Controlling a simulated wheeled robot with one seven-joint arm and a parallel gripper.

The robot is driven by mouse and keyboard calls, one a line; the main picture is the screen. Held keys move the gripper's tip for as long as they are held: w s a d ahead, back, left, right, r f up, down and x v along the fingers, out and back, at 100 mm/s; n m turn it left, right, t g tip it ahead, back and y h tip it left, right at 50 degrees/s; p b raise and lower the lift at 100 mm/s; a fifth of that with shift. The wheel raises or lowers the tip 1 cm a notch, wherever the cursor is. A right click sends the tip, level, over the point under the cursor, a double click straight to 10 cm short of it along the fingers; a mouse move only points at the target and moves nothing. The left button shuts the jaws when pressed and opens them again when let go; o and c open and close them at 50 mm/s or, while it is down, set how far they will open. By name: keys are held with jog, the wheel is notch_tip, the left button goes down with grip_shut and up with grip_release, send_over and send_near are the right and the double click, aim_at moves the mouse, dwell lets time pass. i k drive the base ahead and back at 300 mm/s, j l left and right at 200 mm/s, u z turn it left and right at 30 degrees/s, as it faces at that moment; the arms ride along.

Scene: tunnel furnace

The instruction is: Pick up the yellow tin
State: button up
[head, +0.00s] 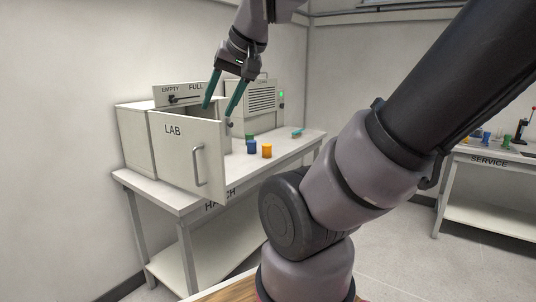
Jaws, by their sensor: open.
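The fingers look empty and show in front of the lab box's upper part. How far the fingertips are from the box in depth I cannot tell.
The box labelled LAB (170,140) has its handled front panel left of the tins. A vented machine (262,97) with a green light stands behind. A teal object (297,132) lies at the table's right. A SERVICE table (500,165) holds several small things at far right.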

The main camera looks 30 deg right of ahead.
aim_at(266, 147)
jog(key=k+z, duration=0.25)
jog(key=k+l+z, duration=0.25)
jog(key=i+z, duration=0.15)
jog(key=z, duration=0.25)
jog(key=i+z, duration=0.1)
jog(key=z, duration=0.3)
jog(key=i+j+z, duration=0.1)
jog(key=z, duration=0.3)
jog(key=i+j+z, duration=0.1)
jog(key=z, duration=0.3)
jog(key=i+j, duration=1.75)
jog(key=j, duration=0.25)
